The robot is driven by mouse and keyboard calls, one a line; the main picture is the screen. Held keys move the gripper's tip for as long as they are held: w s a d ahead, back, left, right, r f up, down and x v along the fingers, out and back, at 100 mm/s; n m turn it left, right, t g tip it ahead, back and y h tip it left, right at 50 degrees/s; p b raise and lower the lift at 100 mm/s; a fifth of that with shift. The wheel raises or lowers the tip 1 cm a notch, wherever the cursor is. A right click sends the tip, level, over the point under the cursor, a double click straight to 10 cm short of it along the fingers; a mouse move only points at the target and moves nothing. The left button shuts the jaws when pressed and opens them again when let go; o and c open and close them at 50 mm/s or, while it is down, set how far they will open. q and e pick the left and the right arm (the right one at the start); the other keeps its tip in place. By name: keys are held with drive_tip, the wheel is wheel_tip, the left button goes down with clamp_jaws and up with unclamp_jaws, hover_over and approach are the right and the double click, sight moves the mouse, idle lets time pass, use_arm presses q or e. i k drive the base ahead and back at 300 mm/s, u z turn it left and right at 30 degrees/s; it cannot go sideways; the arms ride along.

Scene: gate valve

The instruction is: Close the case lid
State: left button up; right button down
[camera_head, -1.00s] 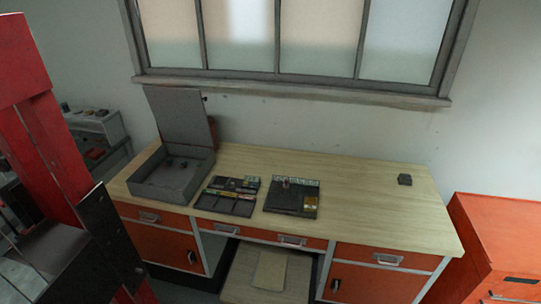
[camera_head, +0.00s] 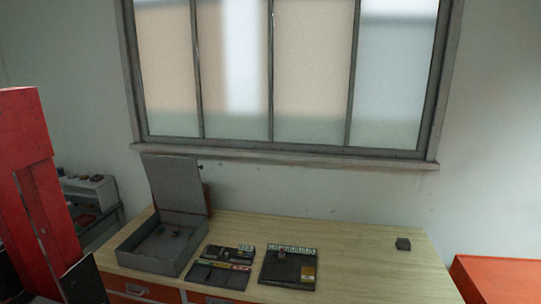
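A grey case (camera_head: 158,250) stands at the left end of the wooden desk. Its lid (camera_head: 172,184) is open and stands up at the back, leaning slightly. A few small dark items (camera_head: 172,232) lie inside the case; they are too small to make out. Neither of my grippers is in the head view.
Two dark trays with small parts, one on the left (camera_head: 222,268) and one on the right (camera_head: 289,270), lie right of the case on the desk (camera_head: 360,262). A red cabinet (camera_head: 490,280) stands beyond the desk's right end. A red frame (camera_head: 30,200) rises at the left.

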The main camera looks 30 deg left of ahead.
sight(175, 183)
drive_tip(key=z, duration=0.45)
drive_tip(key=i, duration=1.65)
drive_tip(key=u, duration=2.35)
